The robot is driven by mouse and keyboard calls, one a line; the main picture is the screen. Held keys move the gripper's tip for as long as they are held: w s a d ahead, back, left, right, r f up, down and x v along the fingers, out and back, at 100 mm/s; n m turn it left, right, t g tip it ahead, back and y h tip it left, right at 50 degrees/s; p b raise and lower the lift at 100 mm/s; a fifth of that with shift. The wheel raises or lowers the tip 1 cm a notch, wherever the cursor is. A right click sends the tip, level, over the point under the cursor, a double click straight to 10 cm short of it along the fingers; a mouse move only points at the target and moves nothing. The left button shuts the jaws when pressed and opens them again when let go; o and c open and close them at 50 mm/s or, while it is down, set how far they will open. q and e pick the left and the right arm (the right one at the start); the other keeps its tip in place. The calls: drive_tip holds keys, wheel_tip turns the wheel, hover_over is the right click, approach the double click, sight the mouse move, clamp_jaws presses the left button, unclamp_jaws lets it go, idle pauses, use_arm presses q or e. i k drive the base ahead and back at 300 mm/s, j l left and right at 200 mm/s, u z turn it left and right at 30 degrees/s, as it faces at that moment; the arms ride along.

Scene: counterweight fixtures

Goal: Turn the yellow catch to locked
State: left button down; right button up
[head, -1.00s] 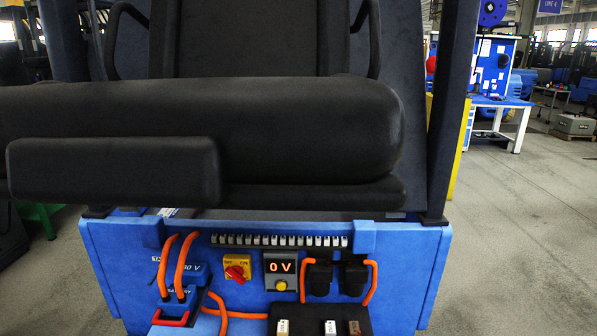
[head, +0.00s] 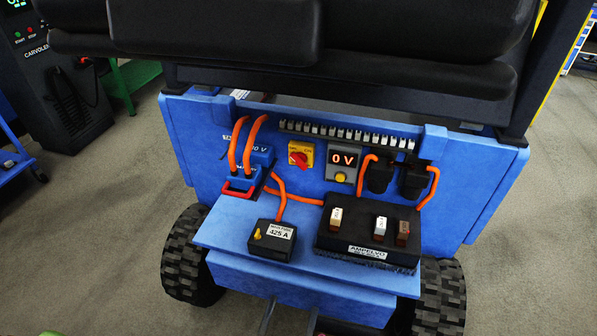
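A small yellow catch-like piece (head: 257,234) sits on top of a black box (head: 270,250) with a white label reading 425 A, on the blue shelf at the front of the vehicle. It is too small to tell whether it stands at locked. Neither of my grippers is in view.
A larger black box (head: 368,225) with three small blocks on top stands right of the catch. Orange cables (head: 281,196) and a blue plug with a red handle (head: 238,187) lie behind. The dark seat (head: 300,30) overhangs the panel. Wheels (head: 189,256) flank the shelf.

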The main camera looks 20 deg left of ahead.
sight(257, 236)
drive_tip(key=i+l+u, duration=0.15)
drive_tip(key=u, duration=0.35)
drive_tip(key=l+u, duration=0.35)
drive_tip(key=u, duration=0.15)
drive_tip(key=i, duration=0.05)
